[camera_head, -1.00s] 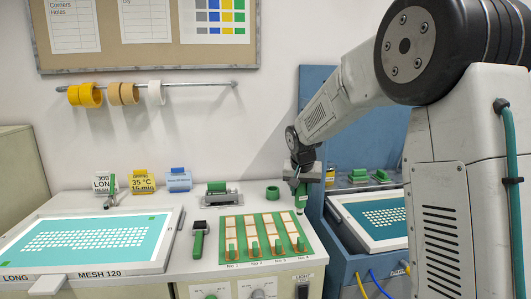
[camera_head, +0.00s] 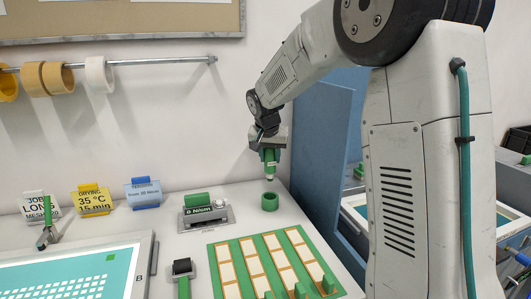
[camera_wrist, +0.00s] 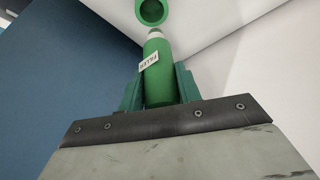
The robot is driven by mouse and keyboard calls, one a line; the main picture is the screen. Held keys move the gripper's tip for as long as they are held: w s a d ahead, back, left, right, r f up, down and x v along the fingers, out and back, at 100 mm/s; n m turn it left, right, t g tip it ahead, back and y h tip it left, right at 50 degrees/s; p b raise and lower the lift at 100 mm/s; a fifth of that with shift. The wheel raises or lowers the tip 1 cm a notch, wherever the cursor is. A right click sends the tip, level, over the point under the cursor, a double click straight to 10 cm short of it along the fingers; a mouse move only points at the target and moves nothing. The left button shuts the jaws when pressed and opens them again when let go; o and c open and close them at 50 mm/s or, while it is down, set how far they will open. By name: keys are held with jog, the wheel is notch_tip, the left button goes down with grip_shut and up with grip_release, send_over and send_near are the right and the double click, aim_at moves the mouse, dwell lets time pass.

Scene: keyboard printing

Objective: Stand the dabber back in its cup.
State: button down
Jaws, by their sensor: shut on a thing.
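My gripper (camera_head: 269,157) is shut on the green dabber, which hangs upright with its pale tip down in the head view (camera_head: 270,168). The green cup (camera_head: 270,202) stands on the white bench just below the dabber, with a gap between tip and rim. In the wrist view the dabber (camera_wrist: 158,75) lies between my green fingers (camera_wrist: 158,90), its label partly readable. The open mouth of the cup (camera_wrist: 152,12) shows beyond the pale tip at the top edge.
A green board with pale cards (camera_head: 219,265) lies in front of the cup. A block with a green top (camera_head: 197,202) stands to its left. A blue panel (camera_head: 320,130) rises on the right.

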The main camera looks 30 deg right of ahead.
aim_at(270, 168)
jog(key=shift+s+a, duration=0.1)
jog(key=shift+f, duration=0.25)
jog(key=shift+s+f, duration=0.1)
jog(key=shift+f, duration=2.15)
jog(key=shift+f, duration=0.55)
jog(key=shift+f, duration=1.95)
jog(key=c, duration=0.9)
grip_release()
jog(key=shift+r, duration=0.15)
